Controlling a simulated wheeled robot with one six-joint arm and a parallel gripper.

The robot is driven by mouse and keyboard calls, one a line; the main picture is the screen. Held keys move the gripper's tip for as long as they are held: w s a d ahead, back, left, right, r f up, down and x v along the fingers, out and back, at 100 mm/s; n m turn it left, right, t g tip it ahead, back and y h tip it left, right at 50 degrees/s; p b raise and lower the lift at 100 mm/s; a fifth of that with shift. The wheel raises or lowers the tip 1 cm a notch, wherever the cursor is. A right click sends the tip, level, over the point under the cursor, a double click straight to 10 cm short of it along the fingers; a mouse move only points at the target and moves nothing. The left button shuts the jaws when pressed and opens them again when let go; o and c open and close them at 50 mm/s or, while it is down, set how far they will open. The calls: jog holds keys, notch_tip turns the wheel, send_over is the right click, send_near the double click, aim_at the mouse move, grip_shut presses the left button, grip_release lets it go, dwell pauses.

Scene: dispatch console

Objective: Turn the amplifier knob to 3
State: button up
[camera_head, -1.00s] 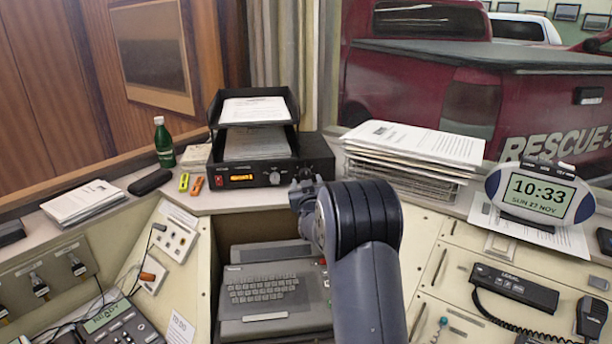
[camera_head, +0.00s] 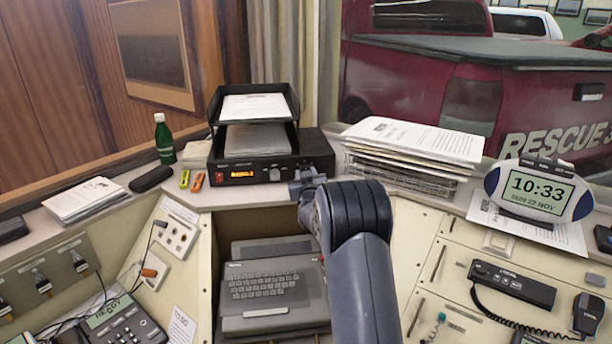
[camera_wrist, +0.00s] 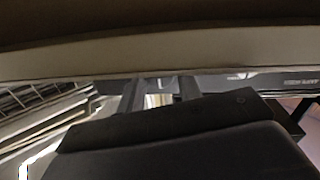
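The amplifier (camera_head: 210,177) is a black box on the console shelf with a red switch and a lit orange display (camera_head: 242,174), too small to read. A small round knob (camera_head: 275,174) shows on its front, right of the display. Its setting cannot be read. My gripper (camera_head: 304,181) is just in front of the amplifier's right end, to the right of that knob, and hides part of the front there. In the wrist view, the two dark fingers of my gripper (camera_wrist: 160,93) stand apart with a gap between them. Nothing shows held.
A black paper tray (camera_head: 212,108) stands on the amplifier. Right of it is a wire rack (camera_head: 405,174) piled with papers. A keyboard unit (camera_head: 262,285) sits in the recess below. A clock (camera_head: 540,190) stands far right.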

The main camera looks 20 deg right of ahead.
jog(key=c, duration=0.4)
jog(key=shift+f+m+b, duration=0.15)
jog(key=shift+m+b, duration=0.25)
jog(key=shift+b, duration=0.65)
jog(key=m+b, duration=0.2)
jog(key=b, duration=0.1)
jog(key=shift+m+b, duration=0.7)
jog(key=shift+b, duration=0.45)
jog(key=shift+r+m+b, duration=0.25)
jog(key=shift+m+b, duration=0.45)
jog(key=o, duration=1)
jog(key=shift+c, duration=0.2)
jog(key=shift+s, duration=0.1)
jog(key=b+v, duration=0.1)
jog(key=v, duration=0.9)
jog(key=shift+s+b, duration=0.3)
jog(key=shift+b, duration=0.05)
